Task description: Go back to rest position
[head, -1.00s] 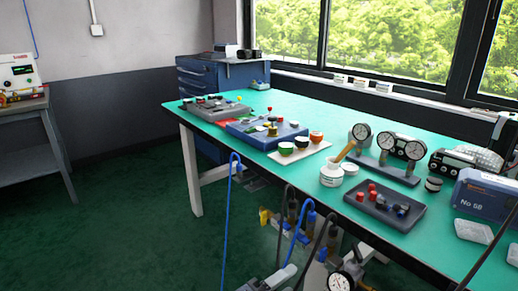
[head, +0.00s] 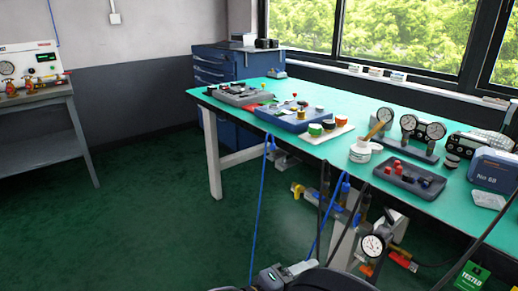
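Neither of my grippers can be made out in the head view. Below the bench's front edge is a valve assembly with blue, yellow and orange fittings (head: 341,200) and a round white-faced gauge (head: 373,246). Blue and black hoses (head: 258,205) run down around it. At the bottom edge is a grey, partly cut-off device (head: 285,274); a dark curved shape beside it is too cropped to identify.
The green-topped workbench (head: 340,103) holds trays of parts, a white jar (head: 360,152), gauges and a blue box (head: 494,170). A blue drawer cabinet (head: 237,66) stands behind it. A grey side table (head: 42,105) carries a test unit (head: 31,66). Green floor (head: 150,215) is open at left.

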